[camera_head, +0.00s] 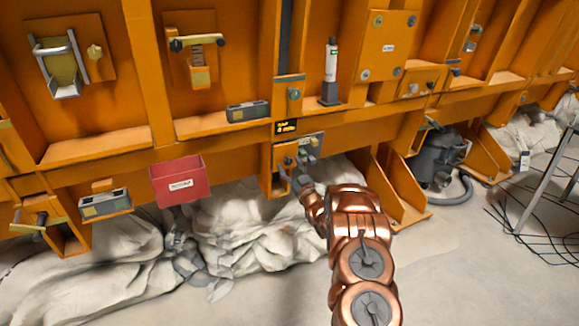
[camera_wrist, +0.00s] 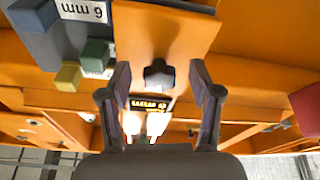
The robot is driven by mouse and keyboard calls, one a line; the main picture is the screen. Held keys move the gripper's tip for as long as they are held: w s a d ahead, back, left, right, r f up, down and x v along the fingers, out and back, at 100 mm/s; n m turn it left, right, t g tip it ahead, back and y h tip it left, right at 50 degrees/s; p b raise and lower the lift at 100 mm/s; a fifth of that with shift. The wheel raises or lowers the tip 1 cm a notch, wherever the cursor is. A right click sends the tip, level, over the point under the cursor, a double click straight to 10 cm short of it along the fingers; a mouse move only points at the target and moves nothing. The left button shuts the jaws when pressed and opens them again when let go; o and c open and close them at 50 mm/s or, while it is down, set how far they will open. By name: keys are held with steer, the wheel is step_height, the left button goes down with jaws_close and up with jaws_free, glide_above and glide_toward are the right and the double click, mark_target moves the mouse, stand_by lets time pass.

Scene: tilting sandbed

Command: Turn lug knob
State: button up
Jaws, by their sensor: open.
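A dark lobed knob (camera_wrist: 159,76) sits on an orange plate (camera_wrist: 190,32) in the wrist view. In the head view the small knob (camera_head: 289,160) shows on the orange wall's lower bracket, just past my fingers. My gripper (camera_wrist: 160,84) is open, with one finger on each side of the knob in the wrist picture. I cannot tell whether the fingers touch it. In the head view my gripper (camera_head: 292,175) is at the bracket, reached by my copper-coloured arm.
Beside the plate is a grey panel (camera_wrist: 40,45) marked "6 mm", with blue, green and yellow blocks. A red bin (camera_head: 178,181) hangs to the left. Pale crumpled sheeting (camera_head: 250,235) lies below; a dark vacuum (camera_head: 440,158) stands to the right.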

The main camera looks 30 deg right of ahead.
steer(key=v, duration=1.1)
steer(key=shift+s, duration=0.3)
steer(key=w+a+r+g, duration=0.1)
steer(key=w+a+g, duration=0.2)
steer(key=w+g, duration=0.15)
steer(key=s+a+r+g+h, duration=0.1)
steer(key=s+a+r+g, duration=0.1)
steer(key=s+a+g, duration=0.35)
steer(key=s+a+r+m+g+y, duration=0.15)
steer(key=s+a+g, duration=0.5)
steer(key=s, duration=0.85)
steer(key=s+a+r+g, duration=0.3)
steer(key=s+a, duration=0.7)
steer(key=s, duration=0.6)
steer(key=s+a+r+m+g+y, duration=0.15)
steer(key=s+a+g, duration=0.5)
steer(key=s, duration=0.85)
step_height(320, 180, up, 24)
steer(key=s+a+n+t+p, duration=0.1)
steer(key=s+t+p, duration=0.1)
steer(key=p, duration=2)
steer(key=shift+s+a+r+h, duration=0.2)
steer(key=shift+s+a+h, duration=0.05)
steer(key=shift+h, duration=0.15)
